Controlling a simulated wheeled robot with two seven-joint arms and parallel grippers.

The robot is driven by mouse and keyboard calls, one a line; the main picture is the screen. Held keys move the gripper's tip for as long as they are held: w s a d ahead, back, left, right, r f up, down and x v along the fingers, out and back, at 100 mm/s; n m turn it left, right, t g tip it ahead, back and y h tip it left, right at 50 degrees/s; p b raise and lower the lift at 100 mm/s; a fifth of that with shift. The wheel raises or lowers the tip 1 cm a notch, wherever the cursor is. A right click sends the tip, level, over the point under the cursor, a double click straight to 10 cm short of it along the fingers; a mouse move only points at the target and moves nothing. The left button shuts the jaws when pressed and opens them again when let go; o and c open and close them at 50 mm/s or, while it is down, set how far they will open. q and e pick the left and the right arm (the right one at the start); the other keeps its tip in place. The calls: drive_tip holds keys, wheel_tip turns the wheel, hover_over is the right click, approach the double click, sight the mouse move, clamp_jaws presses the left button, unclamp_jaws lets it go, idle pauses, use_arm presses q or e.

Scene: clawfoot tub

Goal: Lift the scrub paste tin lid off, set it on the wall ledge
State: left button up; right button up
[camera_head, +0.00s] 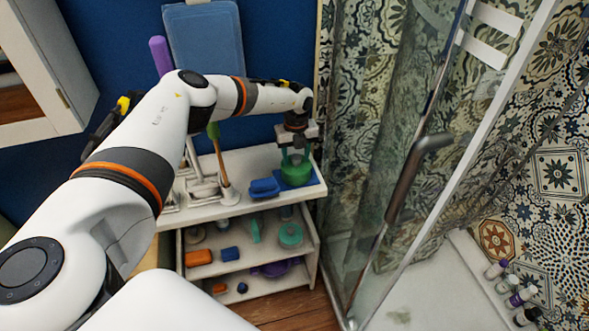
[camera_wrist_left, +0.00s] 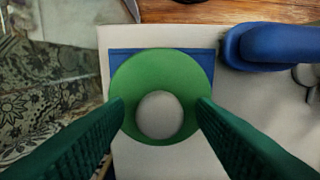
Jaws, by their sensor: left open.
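The green tin (camera_head: 296,172) with its lid on top stands on a blue mat (camera_head: 318,187) at the right end of the white shelf top. In the left wrist view the round green lid (camera_wrist_left: 185,72) has a pale round knob (camera_wrist_left: 160,115) at its middle. My left gripper (camera_head: 295,152) points down over the tin, open. In the wrist view its two dark green fingers (camera_wrist_left: 160,112) stand on either side of the knob, apart from it. I cannot pick out the wall ledge for certain. My right gripper is not in view.
A blue brush-like object (camera_head: 264,188) lies just left of the tin; it also shows in the wrist view (camera_wrist_left: 275,47). A wooden-handled brush (camera_head: 222,160) stands farther left. Lower shelves hold several small items. A glass shower panel (camera_head: 385,150) stands close on the right.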

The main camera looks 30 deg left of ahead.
use_arm(q)
drive_tip(key=shift+p, duration=0.6)
idle(0.7)
drive_tip(key=shift+c, duration=0.5)
clamp_jaws()
